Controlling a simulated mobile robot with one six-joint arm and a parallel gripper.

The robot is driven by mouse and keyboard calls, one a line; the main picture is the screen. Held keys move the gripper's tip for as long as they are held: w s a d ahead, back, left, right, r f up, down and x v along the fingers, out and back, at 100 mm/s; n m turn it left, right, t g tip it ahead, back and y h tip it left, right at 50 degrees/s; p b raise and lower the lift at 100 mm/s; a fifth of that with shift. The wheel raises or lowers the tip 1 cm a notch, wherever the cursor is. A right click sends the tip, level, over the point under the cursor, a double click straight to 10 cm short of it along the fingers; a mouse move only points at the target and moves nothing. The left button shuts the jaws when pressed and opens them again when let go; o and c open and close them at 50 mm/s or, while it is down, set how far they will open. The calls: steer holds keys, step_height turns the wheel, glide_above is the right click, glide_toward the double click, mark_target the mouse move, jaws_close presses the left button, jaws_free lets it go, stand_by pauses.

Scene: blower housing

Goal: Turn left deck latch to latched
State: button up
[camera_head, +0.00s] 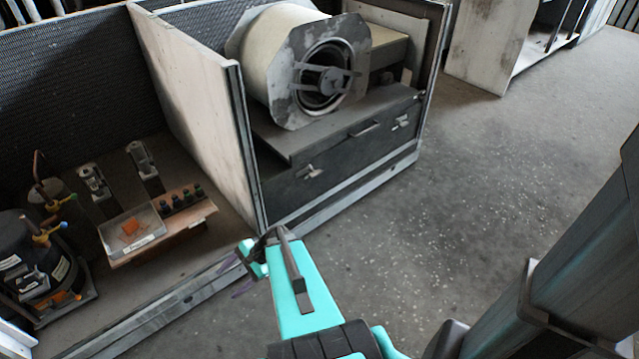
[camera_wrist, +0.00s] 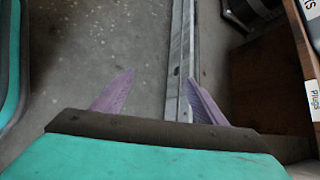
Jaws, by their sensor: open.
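The left deck latch (camera_head: 309,171) is a small light metal piece on the dark front panel below the deck (camera_head: 300,145), near its left end. A similar right latch (camera_head: 401,122) sits at the panel's right end. The latch is too small in the picture to tell its exact setting. My gripper (camera_head: 237,275) is left of and below the latch in the head view, well apart from it and outside the housing. In the wrist view my gripper (camera_wrist: 160,80) has its two purple fingers spread, with nothing between them but floor and a metal rail. Neither latch shows in the wrist view.
The drum-shaped blower (camera_head: 300,62) sits on the deck. A pale partition wall (camera_head: 195,110) stands left of it. Left of that are a wooden board with a plug tray (camera_head: 132,230) and a dark machine (camera_head: 38,265). A metal sill rail (camera_head: 345,190) runs along the front. Floor on the right is clear.

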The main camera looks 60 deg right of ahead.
steer(key=w+d+m+t+h+b, duration=0.15)
steer(key=d+m+t+b, duration=0.3)
steer(key=d, duration=0.75)
steer(key=m+t+h+b, duration=0.6)
steer(key=m+h+b, duration=0.5)
steer(key=m, duration=0.4)
glide_toward(318, 174)
steer(key=v, duration=0.5)
steer(key=shift+f, duration=0.3)
steer(key=shift+w+t, duration=0.2)
steer(key=shift+t, duration=0.05)
steer(key=b+x, duration=0.4)
steer(key=x, duration=0.8)
steer(key=shift+w+d+f, duration=0.1)
steer(key=shift+f, duration=0.1)
steer(key=shift+w+d+r, duration=0.15)
steer(key=shift+w+d, duration=0.05)
steer(key=shift+w, duration=0.45)
